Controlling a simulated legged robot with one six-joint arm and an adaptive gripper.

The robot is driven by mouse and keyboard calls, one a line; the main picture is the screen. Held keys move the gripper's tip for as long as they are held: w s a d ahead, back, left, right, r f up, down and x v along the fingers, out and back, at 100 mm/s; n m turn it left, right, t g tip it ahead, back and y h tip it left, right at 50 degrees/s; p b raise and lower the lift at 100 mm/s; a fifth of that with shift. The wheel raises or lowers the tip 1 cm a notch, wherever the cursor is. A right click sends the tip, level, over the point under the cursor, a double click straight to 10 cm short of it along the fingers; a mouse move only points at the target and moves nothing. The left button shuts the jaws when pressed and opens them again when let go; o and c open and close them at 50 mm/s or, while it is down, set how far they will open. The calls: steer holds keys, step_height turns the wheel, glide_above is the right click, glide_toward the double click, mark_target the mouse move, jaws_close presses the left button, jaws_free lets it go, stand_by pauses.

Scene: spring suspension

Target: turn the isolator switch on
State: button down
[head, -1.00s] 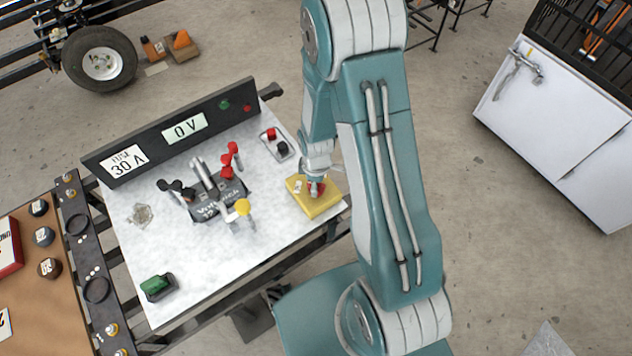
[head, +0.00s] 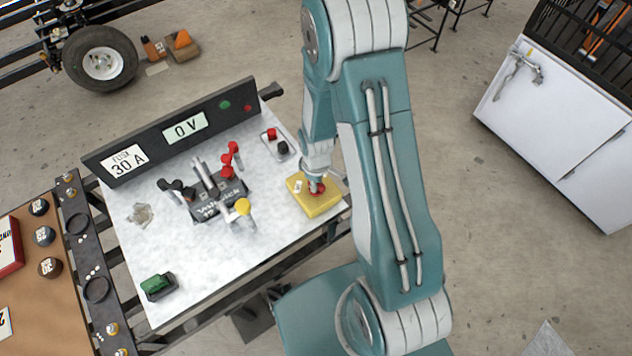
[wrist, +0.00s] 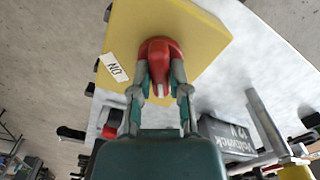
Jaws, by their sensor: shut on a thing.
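The isolator switch is a yellow box (head: 322,206) at the right edge of the white bench top, with a red knob (wrist: 160,55) on its face. A white label (wrist: 114,67) on the box shows beside the knob in the wrist view. My gripper (wrist: 162,85) is shut on the red knob, with one finger on each side of it. In the head view my gripper (head: 316,184) comes down onto the box from above and hides most of the knob.
A dark panel (head: 180,130) at the back reads 0 V and FUSE 30 A. A battery-like block (head: 220,198) with red, black and yellow-topped parts stands mid-bench. A tray (head: 279,144) with red and black pieces lies behind the box. A green rocker (head: 158,286) sits front left.

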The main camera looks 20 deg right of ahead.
steer(key=m, duration=1.1)
steer(key=shift+m, duration=1.9)
steer(key=c, duration=0.6)
jaws_free()
steer(key=shift+r, duration=0.1)
